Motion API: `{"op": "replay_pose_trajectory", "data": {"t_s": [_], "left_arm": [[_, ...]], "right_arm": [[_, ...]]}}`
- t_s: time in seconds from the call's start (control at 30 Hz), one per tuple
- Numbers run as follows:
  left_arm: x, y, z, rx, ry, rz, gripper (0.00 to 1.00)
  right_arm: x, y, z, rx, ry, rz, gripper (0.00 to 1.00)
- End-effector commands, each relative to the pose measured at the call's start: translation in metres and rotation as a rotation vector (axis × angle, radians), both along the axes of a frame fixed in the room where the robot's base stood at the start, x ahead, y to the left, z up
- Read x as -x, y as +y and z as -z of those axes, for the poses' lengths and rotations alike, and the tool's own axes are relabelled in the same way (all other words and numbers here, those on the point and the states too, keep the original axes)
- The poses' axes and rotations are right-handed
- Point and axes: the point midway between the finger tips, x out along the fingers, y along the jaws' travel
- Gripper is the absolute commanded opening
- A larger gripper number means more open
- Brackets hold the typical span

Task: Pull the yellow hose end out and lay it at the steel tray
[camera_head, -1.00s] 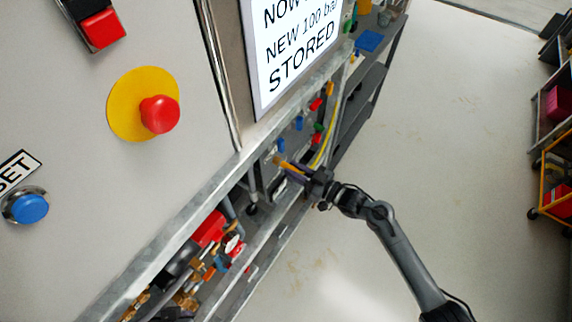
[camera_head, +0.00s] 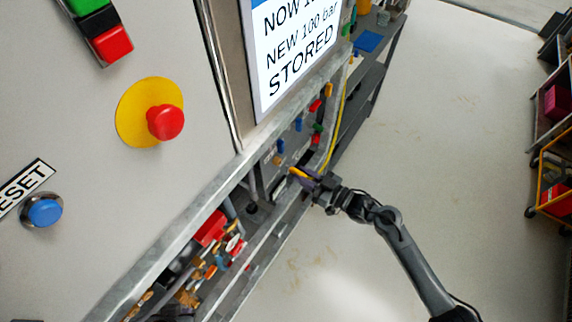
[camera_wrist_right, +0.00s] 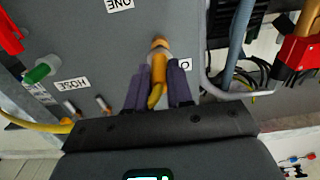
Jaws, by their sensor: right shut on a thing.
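My right gripper (camera_head: 312,183) is shut on the yellow hose end (camera_head: 298,173), in front of the grey panel. In the right wrist view the gripper (camera_wrist_right: 158,88) shows two purple fingers, one on each side of the yellow hose end (camera_wrist_right: 159,70). An orange collar (camera_wrist_right: 160,43) shows at the far end of it, against the panel. In the head view a small gap seems to lie between the hose end and the panel. The yellow hose (camera_head: 335,135) curves down the panel's right side. I cannot make out the steel tray for certain.
Red, green and blue fittings (camera_head: 317,128) stick out of the panel close to the hose. A metal rail (camera_head: 185,245) and shelves with red and brass parts lie below left. A grey pipe (camera_wrist_right: 238,50) stands right of the fingers. Open floor lies to the right.

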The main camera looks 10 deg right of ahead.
Motion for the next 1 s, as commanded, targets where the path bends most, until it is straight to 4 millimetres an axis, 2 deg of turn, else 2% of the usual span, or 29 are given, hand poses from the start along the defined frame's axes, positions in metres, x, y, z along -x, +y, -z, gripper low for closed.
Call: {"op": "replay_pose_trajectory", "data": {"t_s": [1.0], "left_arm": [[0.000, 0.001, -0.017, -0.006, 0.001, 0.003, 0.00]], "right_arm": [[0.023, -0.021, -0.001, 0.001, -0.001, 0.000, 0.00]]}}
